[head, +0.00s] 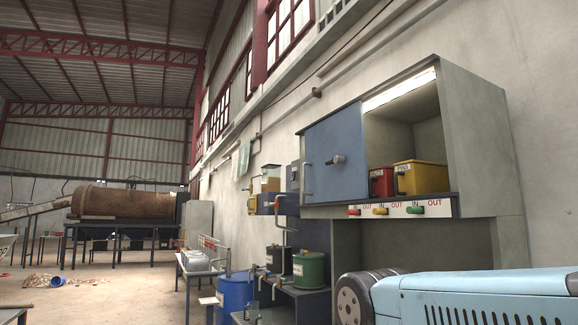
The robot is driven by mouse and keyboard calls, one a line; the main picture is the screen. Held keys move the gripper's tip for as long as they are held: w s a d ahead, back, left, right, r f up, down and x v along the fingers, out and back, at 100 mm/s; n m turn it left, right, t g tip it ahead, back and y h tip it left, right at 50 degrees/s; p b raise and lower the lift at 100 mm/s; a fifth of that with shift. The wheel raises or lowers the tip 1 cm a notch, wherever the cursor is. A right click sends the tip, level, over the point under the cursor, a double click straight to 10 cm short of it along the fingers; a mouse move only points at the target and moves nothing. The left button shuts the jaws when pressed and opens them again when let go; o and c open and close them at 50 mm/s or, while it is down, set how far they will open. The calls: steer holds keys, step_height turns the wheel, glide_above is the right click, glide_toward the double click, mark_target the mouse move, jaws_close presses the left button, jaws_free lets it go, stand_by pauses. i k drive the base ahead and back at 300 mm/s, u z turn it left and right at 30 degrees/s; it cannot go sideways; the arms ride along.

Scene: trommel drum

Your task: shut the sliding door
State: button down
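The blue sliding door (337,151) is on the front of a grey wall cabinet (471,139). It covers the left part of the opening and has a dark knob (338,160) near its middle. The right part of the opening is uncovered. Inside it I see a red bin (382,183), partly hidden by the door's right edge, and a yellow bin (420,178). A light strip (399,90) glows at the top of the opening. My gripper is not in view.
A shelf holds a green bucket (308,269); a blue drum (235,292) stands left. A large rusty drum (122,201) is far left. Open floor (110,295) lies at lower left.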

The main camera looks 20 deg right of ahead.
mark_target(342, 134)
steer(key=u, duration=1.15)
steer(key=i, duration=2.6)
steer(key=z, duration=2.75)
